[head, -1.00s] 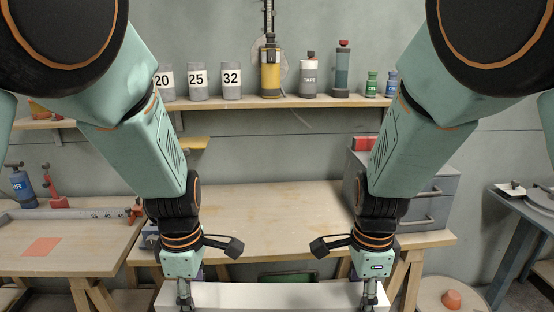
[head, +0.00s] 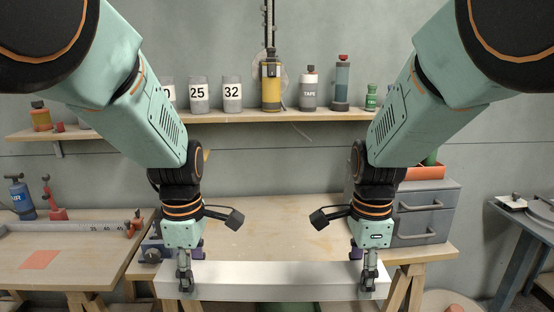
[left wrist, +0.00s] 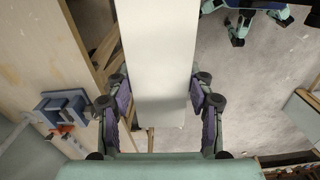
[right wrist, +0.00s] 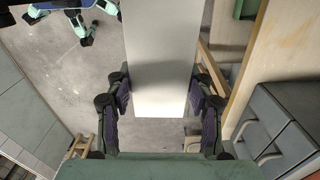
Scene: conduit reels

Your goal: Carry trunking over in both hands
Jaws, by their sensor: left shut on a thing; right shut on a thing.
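The trunking (head: 275,281) is a long white box-shaped length, held level across the lower middle of the head view, in front of the workbench. My left gripper (head: 186,284) is shut on the trunking near its left end. My right gripper (head: 369,283) is shut on it near its right end. In the left wrist view the trunking (left wrist: 158,60) lies between the two purple-padded fingers. In the right wrist view the trunking (right wrist: 161,55) sits between the fingers in the same way.
A wooden workbench (head: 270,225) with a clear middle stands behind the trunking. A grey drawer cabinet (head: 425,212) is on its right, a blue vise (left wrist: 62,108) on its left. A side table (head: 75,255) stands left. A shelf (head: 300,115) holds several bottles and cans.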

